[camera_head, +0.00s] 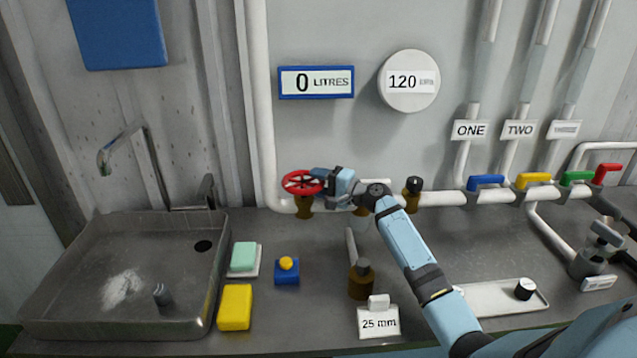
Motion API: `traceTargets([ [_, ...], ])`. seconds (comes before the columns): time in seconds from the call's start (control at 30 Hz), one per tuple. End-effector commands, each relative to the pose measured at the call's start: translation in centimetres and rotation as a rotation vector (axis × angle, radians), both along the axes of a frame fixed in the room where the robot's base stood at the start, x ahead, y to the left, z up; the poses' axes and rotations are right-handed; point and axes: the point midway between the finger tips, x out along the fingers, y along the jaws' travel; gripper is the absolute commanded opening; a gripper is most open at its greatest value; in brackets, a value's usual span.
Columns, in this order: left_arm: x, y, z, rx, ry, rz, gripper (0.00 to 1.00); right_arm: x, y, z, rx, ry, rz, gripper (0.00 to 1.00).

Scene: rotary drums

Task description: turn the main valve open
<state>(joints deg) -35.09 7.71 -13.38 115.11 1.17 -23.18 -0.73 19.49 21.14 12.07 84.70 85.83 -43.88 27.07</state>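A red handwheel valve (299,183) sits on a brass body on the white pipe at the back of the counter, left of centre. I take it to be the main valve. My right gripper (319,178) reaches in from the right, with its fingertips at the wheel's right rim. The fingers overlap the rim in this view. I cannot tell whether they are closed on it. My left gripper is not in view. The display (317,82) above reads 0 LITRES, and a round gauge (409,81) reads 120.
Blue (486,182), yellow (535,181), green (577,178) and red (608,174) levers line the pipe at right. A sink (60,315) is at left. A sponge (235,307), a yellow-topped button box (287,272) and a brass fitting (361,281) stand on the counter.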

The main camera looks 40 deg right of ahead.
Motion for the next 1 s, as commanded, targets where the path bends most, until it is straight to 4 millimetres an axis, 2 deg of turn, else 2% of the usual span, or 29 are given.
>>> traceTargets([
  [0.13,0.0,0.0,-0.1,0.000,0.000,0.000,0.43,-0.3,-0.2,0.0,0.000,0.000,-0.001,0.45],
  [0.23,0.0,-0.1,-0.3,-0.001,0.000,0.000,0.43,-1.2,-0.7,-0.1,-0.002,-0.001,-0.001,0.45],
  [0.7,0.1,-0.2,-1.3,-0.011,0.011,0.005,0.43,-10.2,-5.1,-0.2,-0.002,0.001,-0.001,0.45],
  [0.83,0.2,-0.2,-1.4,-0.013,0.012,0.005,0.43,-11.6,-5.8,-0.1,0.000,0.001,0.000,0.45],
  [1.0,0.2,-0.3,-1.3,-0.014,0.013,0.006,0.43,-12.3,-6.2,0.0,0.000,0.000,0.001,0.45],
])
